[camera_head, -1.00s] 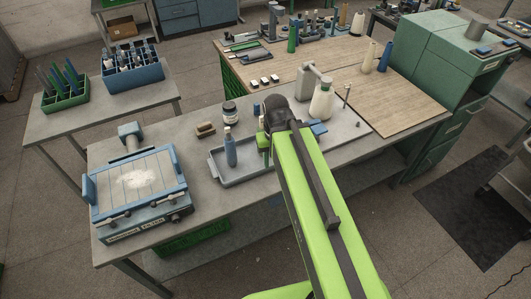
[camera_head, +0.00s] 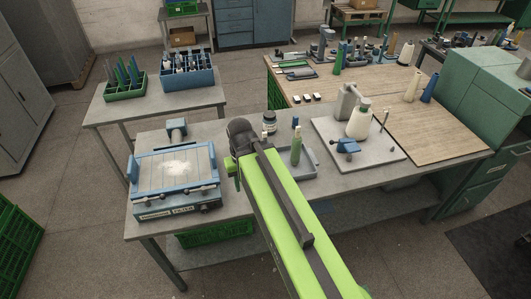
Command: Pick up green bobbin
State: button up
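A green bobbin (camera_head: 296,150) stands upright in a shallow grey tray (camera_head: 308,173) near the middle of the workbench. My lime-green arm reaches up from the bottom of the picture and covers the tray's left part. The green bobbin shows just to the right of the arm. More green bobbins stand in a green divided bin (camera_head: 138,92) on the left side table. A green cone (camera_head: 337,57) stands on the wooden bench top behind. My gripper does not show; the arm's dark far joint is the last part in sight.
A blue-framed scale (camera_head: 175,175) stands left of the arm. A jar (camera_head: 269,122) is behind the tray. A grey plate (camera_head: 385,152) right of the tray carries a white cone (camera_head: 359,122) and a small winder. A blue bin (camera_head: 190,78) stands on the side table.

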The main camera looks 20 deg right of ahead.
aim_at(296, 140)
jog(key=u, duration=2.05)
jog(key=k, duration=0.65)
jog(key=z, duration=1.2)
jog(key=i, duration=1.05)
jog(key=u, duration=0.1)
